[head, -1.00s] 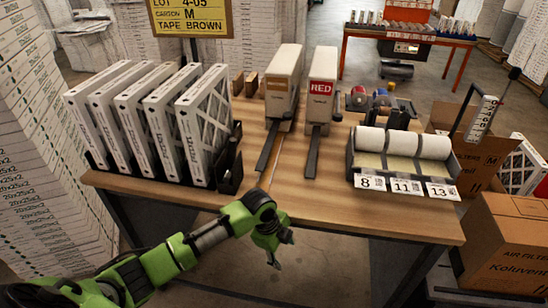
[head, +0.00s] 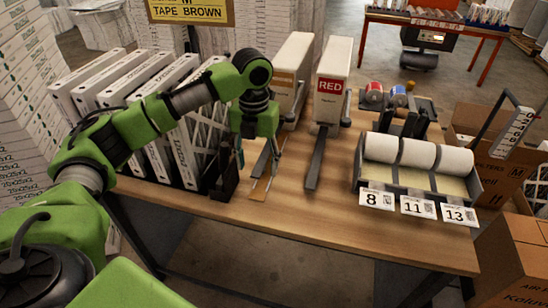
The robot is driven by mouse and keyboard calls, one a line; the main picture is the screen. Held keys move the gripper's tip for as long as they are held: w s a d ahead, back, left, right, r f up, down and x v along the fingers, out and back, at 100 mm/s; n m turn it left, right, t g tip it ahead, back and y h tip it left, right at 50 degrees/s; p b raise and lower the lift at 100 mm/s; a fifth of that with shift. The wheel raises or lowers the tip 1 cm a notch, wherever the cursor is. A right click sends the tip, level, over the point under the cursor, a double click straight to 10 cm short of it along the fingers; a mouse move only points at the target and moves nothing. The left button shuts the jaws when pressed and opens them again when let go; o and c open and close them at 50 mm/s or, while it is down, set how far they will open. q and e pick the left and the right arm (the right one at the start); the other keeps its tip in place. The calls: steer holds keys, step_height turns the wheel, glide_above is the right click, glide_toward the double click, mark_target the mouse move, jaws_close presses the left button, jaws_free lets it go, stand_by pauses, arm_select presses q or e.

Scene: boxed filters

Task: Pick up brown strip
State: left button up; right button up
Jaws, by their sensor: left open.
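The brown strip (head: 261,188) lies at the front of the left dispenser (head: 292,62), near the table's front edge. It looks thin and narrow, and its back part is hidden behind my gripper. My left gripper (head: 258,160) points down just above and behind the strip's visible end. Its fingers are apart, and I see nothing held between them. I cannot tell whether a fingertip touches the strip. My right gripper is not in view.
The dispenser marked RED (head: 332,80) stands close on the right. White boxed filters (head: 150,110) stand in a rack on the left, partly behind my arm. A tray of white rolls (head: 400,150) is at right.

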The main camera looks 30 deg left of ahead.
arm_select(q)
glide_toward(256, 198)
steer(key=shift+d+f+p, duration=0.3)
steer(key=shift+d+p, duration=0.05)
steer(key=shift+d, duration=0.05)
steer(key=f, duration=0.1)
steer(key=f+p, duration=0.1)
steer(key=f, duration=0.1)
steer(key=shift+a, duration=0.2)
step_height(256, 198, down, 2)
steer(key=shift+a+f+p, duration=0.15)
steer(key=shift+f+p, duration=0.1)
steer(key=shift+p, duration=0.3)
steer(key=shift+w+f, duration=0.1)
steer(key=shift+f, duration=0.45)
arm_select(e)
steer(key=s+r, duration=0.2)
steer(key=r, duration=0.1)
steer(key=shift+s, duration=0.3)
arm_select(q)
steer(key=shift+f, duration=0.1)
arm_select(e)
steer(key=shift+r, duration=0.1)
arm_select(q)
steer(key=shift+c, duration=0.7)
steer(key=c, duration=0.7)
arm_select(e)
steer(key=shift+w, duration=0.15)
